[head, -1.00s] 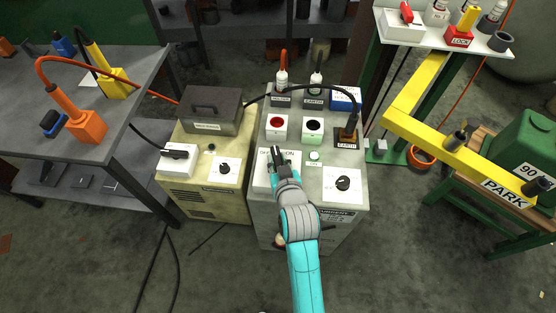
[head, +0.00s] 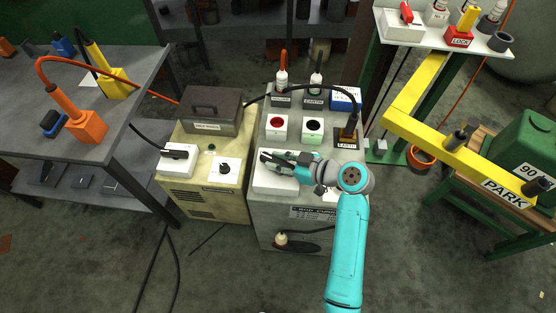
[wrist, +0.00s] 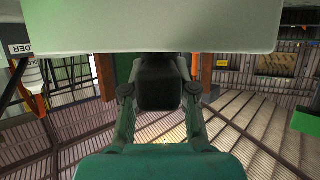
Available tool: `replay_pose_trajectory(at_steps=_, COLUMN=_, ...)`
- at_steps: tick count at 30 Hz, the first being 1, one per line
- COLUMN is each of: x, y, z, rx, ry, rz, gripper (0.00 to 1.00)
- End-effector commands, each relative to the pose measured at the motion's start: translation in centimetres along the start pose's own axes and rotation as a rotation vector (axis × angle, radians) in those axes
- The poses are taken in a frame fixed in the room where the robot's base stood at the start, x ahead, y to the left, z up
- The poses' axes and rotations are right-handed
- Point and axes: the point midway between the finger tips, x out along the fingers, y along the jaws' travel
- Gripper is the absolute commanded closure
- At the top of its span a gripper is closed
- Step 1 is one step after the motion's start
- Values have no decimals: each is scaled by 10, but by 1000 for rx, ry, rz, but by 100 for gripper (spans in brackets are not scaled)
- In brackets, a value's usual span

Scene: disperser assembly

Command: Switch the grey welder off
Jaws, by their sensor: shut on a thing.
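The grey welder (head: 262,212) stands in the middle of the head view, a pale box with sockets and controls on top. Its white switch plate (head: 264,183) is at the front left of the top. My gripper (head: 268,158) reaches in from the right, low over this plate, with its tips toward the left. It is shut on the black switch handle (wrist: 160,82), which shows as a dark block between the fingers in the wrist view. The plate's lettering, the green lamp and the right-hand knob are hidden behind my gripper and arm.
A yellowish machine (head: 197,203) stands close on the left with its own white switch box (head: 177,158). Red (head: 277,125) and black (head: 312,129) round controls sit behind my gripper. A plugged cable (head: 348,130) stands at the back right. A yellow PARK beam (head: 440,142) is further right.

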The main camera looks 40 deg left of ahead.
Motion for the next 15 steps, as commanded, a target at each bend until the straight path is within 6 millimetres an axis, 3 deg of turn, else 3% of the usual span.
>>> replay_pose_trajectory(at_steps=15, x=0, y=1, z=1, rx=-129, ry=-4, rz=-318, gripper=100)
